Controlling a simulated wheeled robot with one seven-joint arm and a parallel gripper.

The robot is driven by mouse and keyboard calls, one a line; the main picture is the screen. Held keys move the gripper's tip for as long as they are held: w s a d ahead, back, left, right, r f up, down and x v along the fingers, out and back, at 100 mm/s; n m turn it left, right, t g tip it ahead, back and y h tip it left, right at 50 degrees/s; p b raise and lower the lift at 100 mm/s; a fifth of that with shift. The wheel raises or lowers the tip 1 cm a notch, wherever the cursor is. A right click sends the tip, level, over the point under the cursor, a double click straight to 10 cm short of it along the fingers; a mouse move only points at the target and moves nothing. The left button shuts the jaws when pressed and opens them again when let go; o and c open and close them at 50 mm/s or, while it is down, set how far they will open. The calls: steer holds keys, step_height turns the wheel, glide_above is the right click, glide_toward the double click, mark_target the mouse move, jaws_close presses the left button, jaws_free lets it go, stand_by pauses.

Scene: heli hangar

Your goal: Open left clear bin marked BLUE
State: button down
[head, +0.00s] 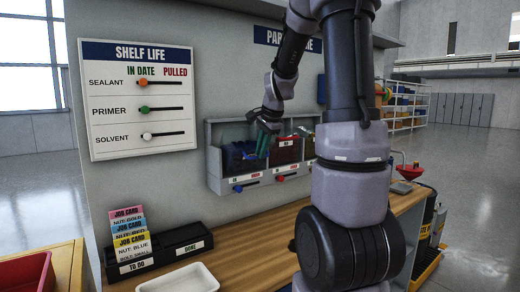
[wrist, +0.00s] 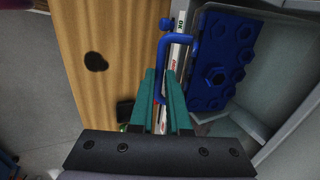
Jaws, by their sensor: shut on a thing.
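The left clear bin (head: 228,160), with dark blue contents, sits at the left end of the wall rack. In the wrist view, blue hexagonal nuts (wrist: 218,75) show through it or inside it. A blue loop handle (wrist: 161,45) stands out from its front. My gripper (wrist: 161,76) has teal fingers, shut on this handle, one on each side. In the head view my gripper (head: 265,138) is at the front of the left bin and partly covers it. I cannot tell how far the bin is tilted or open.
A bin with red contents (head: 285,152) is to the right; my arm hides part of the rack. Sliders with a blue knob (head: 238,188) and a red knob (head: 280,178) sit below. The wooden bench (head: 255,240) holds job cards (head: 130,232) and a white tray (head: 180,279).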

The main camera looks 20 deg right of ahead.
steer(key=shift+s+f, duration=0.4)
steer(key=shift+f, duration=0.1)
steer(key=c, duration=1.2)
jaws_free()
steer(key=shift+d, duration=0.15)
steer(key=shift+o, duration=0.2)
steer(key=shift+r, duration=0.1)
steer(key=a+v, duration=0.1)
steer(key=v, duration=0.9)
steer(key=shift+d+r, duration=0.45)
steer(key=shift+d, duration=0.05)
steer(key=s+a+n+t, duration=0.1)
steer(key=s+a+n, duration=0.4)
steer(key=s, duration=0.4)
steer(key=s+a+n+t+y, duration=0.1)
steer(key=s+a+n, duration=0.5)
steer(key=s, duration=0.3)
steer(key=shift+a+n, duration=0.3)
steer(key=shift+a, duration=0.35)
